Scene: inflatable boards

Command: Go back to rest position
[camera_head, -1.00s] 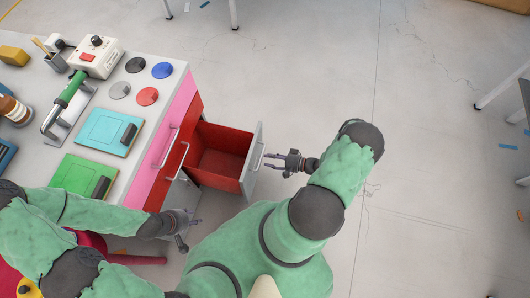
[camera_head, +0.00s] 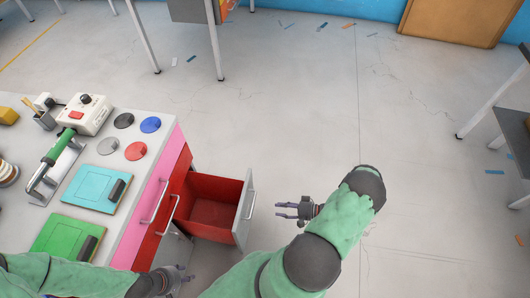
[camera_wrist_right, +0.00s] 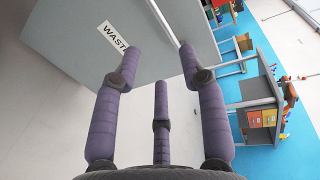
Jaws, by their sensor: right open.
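My right gripper (camera_head: 279,210) is open and empty, in front of the pulled-out red drawer (camera_head: 212,211) and apart from its grey front. In the right wrist view its purple fingers (camera_wrist_right: 155,70) are spread with nothing between them. Beyond them is the grey drawer front (camera_wrist_right: 75,45) with a "WASTE" label and a bar handle (camera_wrist_right: 163,20). My left gripper (camera_head: 184,277) is low beside the cabinet, near the bottom edge of the head view. It is small there, and its finger opening is unclear.
The worktop (camera_head: 110,172) on the left holds a blue panel (camera_head: 92,188), a green panel (camera_head: 62,236), coloured discs, a green-handled tool (camera_head: 58,148) and a white box (camera_head: 80,115). Other tables stand at the back and right. The floor (camera_head: 300,110) between is clear.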

